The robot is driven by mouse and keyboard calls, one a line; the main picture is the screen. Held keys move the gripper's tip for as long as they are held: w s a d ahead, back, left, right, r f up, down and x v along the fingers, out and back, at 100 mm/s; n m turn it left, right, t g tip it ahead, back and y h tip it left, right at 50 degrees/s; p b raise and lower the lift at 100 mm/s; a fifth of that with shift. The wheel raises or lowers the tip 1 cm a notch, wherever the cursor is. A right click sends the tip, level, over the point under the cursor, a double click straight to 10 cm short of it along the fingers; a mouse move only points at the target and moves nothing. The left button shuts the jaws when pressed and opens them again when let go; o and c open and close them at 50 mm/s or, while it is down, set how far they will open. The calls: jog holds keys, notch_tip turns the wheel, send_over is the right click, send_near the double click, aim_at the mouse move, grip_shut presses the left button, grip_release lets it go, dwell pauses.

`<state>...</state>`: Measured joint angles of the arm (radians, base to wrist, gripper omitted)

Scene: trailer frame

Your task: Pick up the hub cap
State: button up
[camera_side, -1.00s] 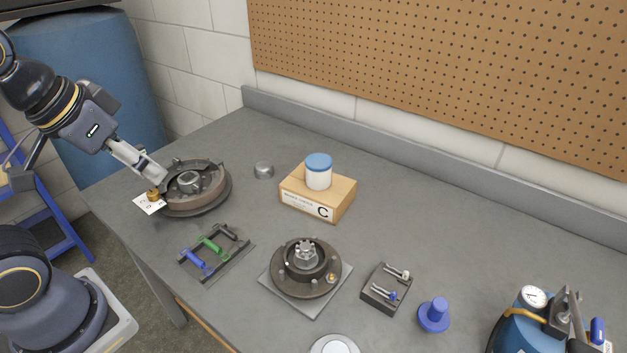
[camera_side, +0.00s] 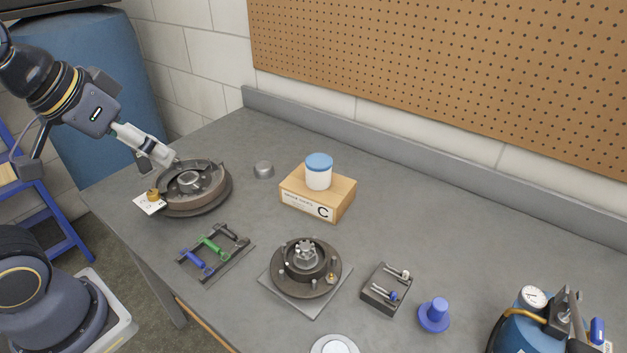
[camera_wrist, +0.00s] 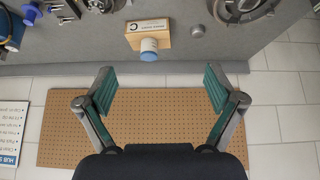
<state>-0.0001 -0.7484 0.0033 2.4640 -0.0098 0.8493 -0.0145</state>
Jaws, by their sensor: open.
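The hub cap appears to be the small silver dome (camera_side: 263,170) lying on the grey bench between the brake drum assembly and the cardboard box. It also shows in the wrist view (camera_wrist: 198,30), near the top right. My gripper (camera_side: 170,160) is above the back edge of the brake drum assembly (camera_side: 222,199), to the left of the cap and apart from it. In the wrist view my gripper (camera_wrist: 159,80) has its two fingers spread wide with nothing between them.
A cardboard box (camera_side: 329,206) carries a white jar with a blue lid (camera_side: 319,172), right of the cap. A hub on a plate (camera_side: 306,268), a rack with blue and green handles (camera_side: 213,251) and a stud holder (camera_side: 378,297) stand nearer. The bench behind the cap is clear.

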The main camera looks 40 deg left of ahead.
jog(key=w+a+r+n+t, duration=0.1)
jog(key=w+r, duration=0.4)
jog(key=w, duration=0.3)
jog(key=n+g+y, duration=0.2)
jog(key=n+g, duration=0.1)
send_over(263, 166)
jog(key=s+d, duration=0.3)
jog(key=s, duration=0.2)
notch_tip(263, 166, down, 22)
jog(key=shift+g, duration=0.3)
jog(key=x, duration=1)
jog(key=shift+s+a+f, duration=0.1)
jog(key=shift+s, duration=0.05)
jog(key=x, duration=0.5)
jog(key=shift+a+f, duration=0.35)
jog(key=c, duration=1.3)
jog(key=shift+o, duration=0.2)
jog(key=shift+r, duration=0.15)
